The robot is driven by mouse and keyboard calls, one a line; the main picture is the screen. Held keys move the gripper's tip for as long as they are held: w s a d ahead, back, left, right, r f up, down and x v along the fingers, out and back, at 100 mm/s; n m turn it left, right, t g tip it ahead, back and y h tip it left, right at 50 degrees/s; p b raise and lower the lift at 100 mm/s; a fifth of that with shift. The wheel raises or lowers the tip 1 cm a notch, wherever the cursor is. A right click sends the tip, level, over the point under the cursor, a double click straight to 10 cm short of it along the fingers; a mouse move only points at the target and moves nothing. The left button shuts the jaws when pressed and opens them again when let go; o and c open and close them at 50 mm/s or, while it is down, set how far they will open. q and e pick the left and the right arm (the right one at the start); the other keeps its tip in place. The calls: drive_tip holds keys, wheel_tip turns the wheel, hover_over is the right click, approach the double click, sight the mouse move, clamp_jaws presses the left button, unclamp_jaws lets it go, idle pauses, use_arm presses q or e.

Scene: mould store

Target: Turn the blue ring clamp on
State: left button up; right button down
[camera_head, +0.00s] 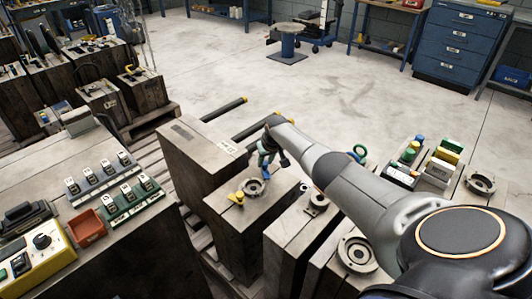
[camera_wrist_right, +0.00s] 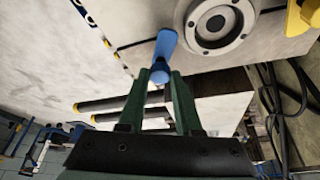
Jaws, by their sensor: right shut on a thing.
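The blue ring clamp shows best in the right wrist view, as a blue handle (camera_wrist_right: 166,46) beside a round metal ring fitting (camera_wrist_right: 215,24) on a grey block face. My right gripper (camera_wrist_right: 160,80) has its two green fingers closed on the free end of this blue handle. In the head view my right gripper (camera_head: 268,160) is over the top of a middle block, next to the round fitting (camera_head: 253,187). The blue handle is small and mostly covered by the gripper there. My left gripper is not in view.
A yellow clamp (camera_head: 237,198) sits beside the fitting on the same block. A taller block (camera_head: 193,148) stands to the left. A bench (camera_head: 150,223) at left holds switch rows, a red tray (camera_head: 86,228) and a yellow control box (camera_head: 45,256). The floor behind is largely clear.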

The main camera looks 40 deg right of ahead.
drive_tip(key=shift+a+m+g+h, duration=0.1)
drive_tip(key=shift+m+g+h, duration=0.2)
drive_tip(key=shift+m, duration=0.7)
drive_tip(key=shift+w+m+h, duration=0.1)
drive_tip(key=shift+m+h, duration=0.2)
drive_tip(key=shift+m, duration=0.6)
drive_tip(key=shift+a+f+m+g+h+b, duration=0.15)
drive_tip(key=shift+m+g+h+b, duration=0.3)
drive_tip(key=shift+m+b, duration=0.55)
drive_tip(key=shift+w+m+b, duration=0.1)
drive_tip(key=shift+m+b, duration=0.2)
drive_tip(key=shift+m, duration=0.6)
drive_tip(key=shift+m+g, duration=0.35)
drive_tip(key=shift+m, duration=0.05)
drive_tip(key=c, duration=0.6)
unclamp_jaws()
drive_tip(key=shift+h, duration=0.25)
drive_tip(key=shift+r, duration=0.2)
